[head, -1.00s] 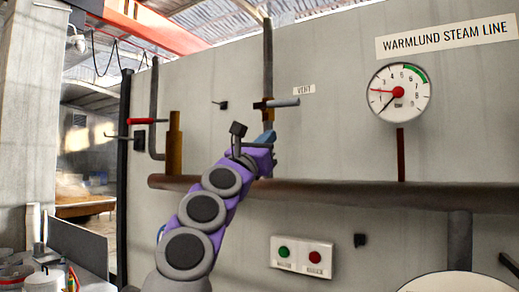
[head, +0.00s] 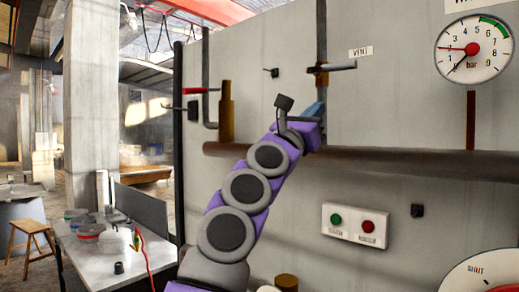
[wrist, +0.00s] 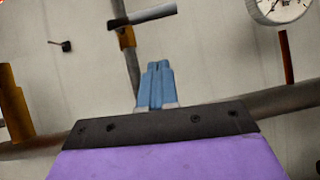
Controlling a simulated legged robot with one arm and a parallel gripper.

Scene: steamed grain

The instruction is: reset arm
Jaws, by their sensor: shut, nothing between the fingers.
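My purple and grey arm reaches up in front of the grey wall panel in the head view. At its end, my gripper (head: 314,112) has blue fingers and shows small, near the horizontal brown pipe (head: 420,163). In the wrist view my gripper (wrist: 156,66) has its two blue fingers together with nothing between them. It points at the wall, a little below the grey vent lever (wrist: 142,16). The lever also shows in the head view (head: 342,66), on a vertical pipe beside the VENT label. I cannot tell the exact gap between fingertips and wall.
A red-handled valve (head: 200,90) is on the left pipe. A gauge (head: 474,49) is at upper right. A box with green and red buttons (head: 354,226) is below the pipe. A table (head: 125,262) with pots and a stool (head: 30,240) stand at left.

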